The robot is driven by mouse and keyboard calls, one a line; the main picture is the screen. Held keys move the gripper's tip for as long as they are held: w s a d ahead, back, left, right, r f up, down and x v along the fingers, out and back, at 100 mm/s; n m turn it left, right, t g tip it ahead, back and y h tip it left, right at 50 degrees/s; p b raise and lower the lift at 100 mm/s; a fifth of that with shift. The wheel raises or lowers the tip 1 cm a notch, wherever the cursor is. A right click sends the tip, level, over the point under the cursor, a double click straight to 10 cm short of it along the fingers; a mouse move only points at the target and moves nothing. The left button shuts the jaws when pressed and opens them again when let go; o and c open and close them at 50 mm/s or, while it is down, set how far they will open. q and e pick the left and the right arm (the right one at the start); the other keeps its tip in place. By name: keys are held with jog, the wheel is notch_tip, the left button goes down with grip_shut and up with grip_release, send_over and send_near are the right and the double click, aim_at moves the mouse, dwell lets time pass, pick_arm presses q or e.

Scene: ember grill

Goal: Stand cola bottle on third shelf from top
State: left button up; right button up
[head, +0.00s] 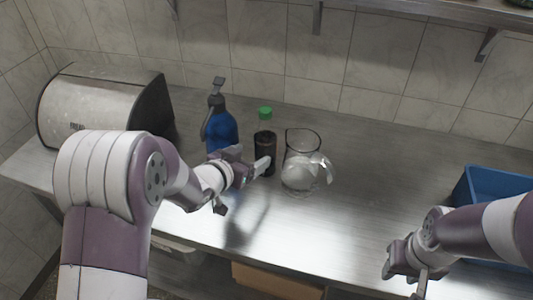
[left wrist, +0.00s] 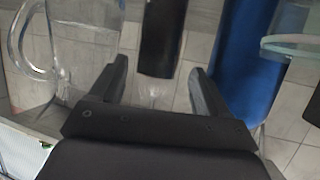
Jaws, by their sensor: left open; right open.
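The cola bottle (head: 265,152), dark with a green cap, stands upright on the steel counter between a blue spray bottle and a glass pitcher. My left gripper (head: 243,187) is open and low in front of it, with one finger close to the bottle's lower part in the head view. In the left wrist view, the dark bottle (left wrist: 162,38) shows beyond and between the two open fingers (left wrist: 160,72); contact cannot be told. My right gripper (head: 405,284) is open and empty near the counter's front right. Which shelf is third from top cannot be told.
The blue spray bottle (head: 221,130) stands close left of the cola, the glass pitcher (head: 299,171) close right. A steel bread bin (head: 95,105) is at the left, a blue crate (head: 497,183) at the right. A wall shelf (head: 430,12) runs above. The counter's right-middle (head: 385,190) is clear.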

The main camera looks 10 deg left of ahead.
aim_at(266, 149)
pick_arm(q)
jog(key=x, duration=0.9)
jog(key=shift+s+f, duration=0.2)
jog(key=shift+f, duration=0.15)
jog(key=shift+s+r, duration=0.1)
jog(key=c, duration=1)
jog(key=shift+c, duration=0.7)
